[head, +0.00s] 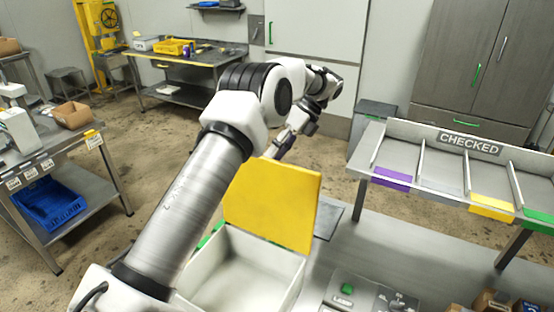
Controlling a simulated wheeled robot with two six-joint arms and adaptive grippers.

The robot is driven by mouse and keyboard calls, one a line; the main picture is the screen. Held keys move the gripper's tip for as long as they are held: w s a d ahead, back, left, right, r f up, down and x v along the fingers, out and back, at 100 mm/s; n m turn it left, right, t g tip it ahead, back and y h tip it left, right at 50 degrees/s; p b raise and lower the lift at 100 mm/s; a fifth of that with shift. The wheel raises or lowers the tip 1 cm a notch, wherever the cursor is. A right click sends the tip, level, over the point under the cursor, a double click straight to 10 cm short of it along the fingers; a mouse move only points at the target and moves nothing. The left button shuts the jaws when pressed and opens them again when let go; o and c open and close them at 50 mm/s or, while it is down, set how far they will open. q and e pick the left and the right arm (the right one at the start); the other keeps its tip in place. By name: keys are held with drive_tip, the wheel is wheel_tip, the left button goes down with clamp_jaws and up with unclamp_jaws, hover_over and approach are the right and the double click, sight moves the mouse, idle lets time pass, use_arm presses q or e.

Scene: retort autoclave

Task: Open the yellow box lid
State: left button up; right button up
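The yellow lid (270,203) stands raised, nearly upright, at the back of a white open-topped box (282,280). The box's interior shows and looks empty in the visible part. My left arm crosses over the box from the lower left. My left gripper (279,150) is beyond the lid, just above its upper left edge. Its fingers are small and partly hidden, so I cannot tell whether they are open or touch the lid. My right gripper is not in view.
A control panel with a green button (347,288) sits right of the box. A shelf marked CHECKED (470,143) stands at the right, with purple, grey, yellow and green front labels. A side table (85,160) with a blue crate (48,203) below is at the left.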

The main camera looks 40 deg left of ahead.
use_arm(q)
wheel_tip(320, 180, up, 7)
drive_tip(key=shift+a+r, duration=0.15)
idle(0.5)
